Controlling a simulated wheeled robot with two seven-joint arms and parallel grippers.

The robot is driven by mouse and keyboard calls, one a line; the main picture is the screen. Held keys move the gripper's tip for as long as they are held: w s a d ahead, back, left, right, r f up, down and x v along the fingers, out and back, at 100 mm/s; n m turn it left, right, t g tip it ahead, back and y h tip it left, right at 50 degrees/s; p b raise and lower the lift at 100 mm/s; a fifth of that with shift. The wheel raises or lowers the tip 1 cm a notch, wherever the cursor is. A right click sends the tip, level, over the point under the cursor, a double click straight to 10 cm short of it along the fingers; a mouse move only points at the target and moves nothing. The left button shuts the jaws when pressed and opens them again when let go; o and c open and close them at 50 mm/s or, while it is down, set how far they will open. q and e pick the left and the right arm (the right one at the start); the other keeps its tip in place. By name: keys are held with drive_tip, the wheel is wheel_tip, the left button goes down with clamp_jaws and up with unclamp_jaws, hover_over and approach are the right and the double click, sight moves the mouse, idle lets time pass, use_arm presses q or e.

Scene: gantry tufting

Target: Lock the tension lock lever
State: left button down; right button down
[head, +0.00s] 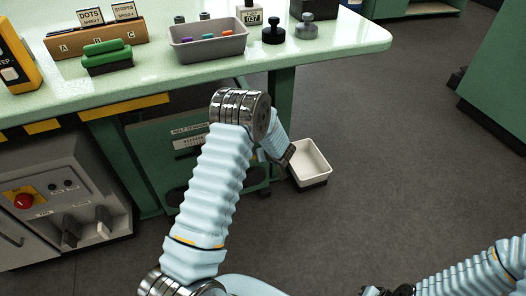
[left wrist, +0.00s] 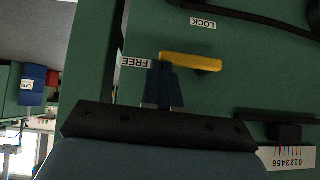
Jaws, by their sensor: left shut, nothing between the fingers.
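The yellow tension lock lever (left wrist: 192,62) shows in the left wrist view on a green panel (left wrist: 255,75). It lies nearly level in that picture, its left end by the FREE label (left wrist: 135,62). The LOCK label (left wrist: 203,23) is above it, apart from it. My left gripper (left wrist: 161,68) is shut and empty, its dark blue fingertips right at the lever's left end; I cannot tell if they touch. In the head view my left arm hides the lever. Dark parts at the end of my right arm (head: 388,291) show at the bottom edge, cut off.
A green bench (head: 345,40) carries a grey tray (head: 207,46), stamps and boxes. A white bin (head: 311,160) stands low beside my left gripper. A grey control box (head: 60,205) with a red button is at the left.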

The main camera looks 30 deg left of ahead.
use_arm(q)
wheel_tip(320, 180, down, 10)
drive_tip(key=s+a+m+g+y+b, duration=0.2)
drive_tip(key=m+g+y+b, duration=0.4)
drive_tip(key=y+b, duration=0.2)
drive_tip(key=shift+s+f+b, duration=0.2)
drive_tip(key=shift+b, duration=0.9)
drive_tip(key=shift+s+a, duration=0.1)
idle(0.5)
